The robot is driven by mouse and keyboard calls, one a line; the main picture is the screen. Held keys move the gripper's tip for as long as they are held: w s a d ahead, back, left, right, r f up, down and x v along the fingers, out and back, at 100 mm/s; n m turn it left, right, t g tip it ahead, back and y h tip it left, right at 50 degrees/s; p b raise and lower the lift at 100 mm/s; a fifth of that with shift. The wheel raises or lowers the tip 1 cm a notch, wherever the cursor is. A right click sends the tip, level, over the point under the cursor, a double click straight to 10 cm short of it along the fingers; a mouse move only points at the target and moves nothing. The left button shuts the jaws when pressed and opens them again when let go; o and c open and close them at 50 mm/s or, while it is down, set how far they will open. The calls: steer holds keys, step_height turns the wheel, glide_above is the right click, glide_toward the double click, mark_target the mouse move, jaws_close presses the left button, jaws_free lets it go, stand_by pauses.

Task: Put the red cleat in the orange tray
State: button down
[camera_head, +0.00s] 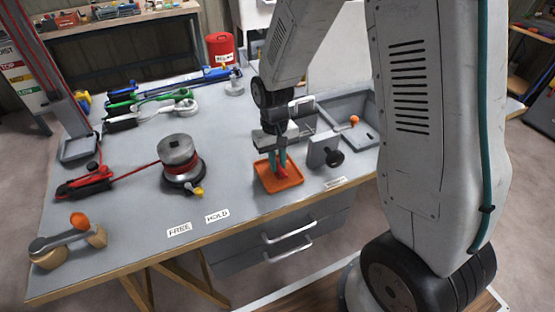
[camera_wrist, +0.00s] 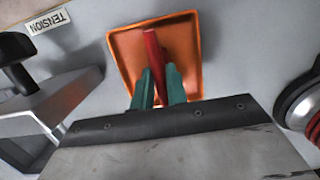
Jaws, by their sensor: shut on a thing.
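The orange tray (camera_head: 277,178) lies on the workbench near its front edge. It also shows in the wrist view (camera_wrist: 190,40). The red cleat (camera_wrist: 152,50) is a slim red piece between the green fingers of my gripper (camera_wrist: 158,85). In the head view the cleat (camera_head: 283,160) is small and partly hidden by the fingers. My gripper (camera_head: 278,165) points down over the tray and is shut on the cleat. I cannot tell whether the cleat touches the tray floor.
A grey block with a black knob (camera_head: 322,150) stands close right of the tray. A grey winch drum (camera_head: 180,160) with red line stands to the left. FREE (camera_head: 179,229) and HOLD (camera_head: 217,215) labels lie on mostly clear bench in front.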

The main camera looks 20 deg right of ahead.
steer(key=c, duration=1.4)
jaws_free()
steer(key=shift+f, duration=0.1)
step_height(320, 180, up, 12)
steer(key=w, duration=0.2)
steer(key=s+d+r+t, duration=0.1)
steer(key=s+r, duration=0.3)
steer(key=s, duration=0.4)
steer(key=s+d+r+t, duration=0.1)
steer(key=s+r, duration=0.3)
steer(key=s, duration=0.4)
steer(key=s+d+r+t, duration=0.1)
steer(key=s+r, duration=0.3)
steer(key=s, duration=0.4)
steer(key=shift+s+d+r, duration=0.1)
steer(key=shift+s+r, duration=0.1)
steer(key=shift+r, duration=0.2)
